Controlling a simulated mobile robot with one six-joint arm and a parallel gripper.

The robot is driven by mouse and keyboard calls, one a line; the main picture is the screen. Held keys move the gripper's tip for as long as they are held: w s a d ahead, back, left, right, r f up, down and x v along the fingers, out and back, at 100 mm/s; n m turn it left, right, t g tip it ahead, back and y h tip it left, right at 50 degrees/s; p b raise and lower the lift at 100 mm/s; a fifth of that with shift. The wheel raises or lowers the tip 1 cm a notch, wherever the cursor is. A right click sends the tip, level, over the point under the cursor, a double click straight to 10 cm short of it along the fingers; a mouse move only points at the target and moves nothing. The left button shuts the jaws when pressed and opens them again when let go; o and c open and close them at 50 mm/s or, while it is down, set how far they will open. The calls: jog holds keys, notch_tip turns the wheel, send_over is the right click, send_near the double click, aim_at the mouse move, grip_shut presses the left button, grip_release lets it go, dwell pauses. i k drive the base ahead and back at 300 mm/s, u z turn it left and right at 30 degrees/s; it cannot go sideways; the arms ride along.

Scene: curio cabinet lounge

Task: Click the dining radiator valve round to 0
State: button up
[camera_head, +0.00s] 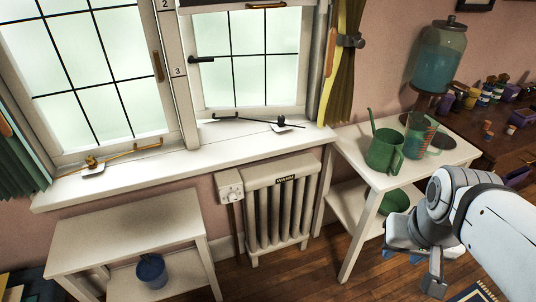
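The radiator (262,222) is a white ribbed unit below the window sill, with a small dark label reading "WARM" on top. The valve (229,186) is a white box with a round knob at the radiator's upper left, above a vertical pipe. Its markings are too small to read, so I cannot tell its setting. My gripper (414,268) is at the lower right, well apart from the valve, in front of the white side table. One finger points down; the other is not clear, so its opening cannot be judged. I see nothing held in it.
A low white table (130,232) stands left of the radiator, with a blue pot (151,270) on its lower shelf. A white side table (350,150) on the right holds a green watering can (384,152) and a jug (417,135). Wooden floor shows in front of the radiator.

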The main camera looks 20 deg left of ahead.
aim_at(232, 197)
jog(key=u, duration=0.1)
jog(key=i, duration=0.95)
jog(key=u, duration=0.65)
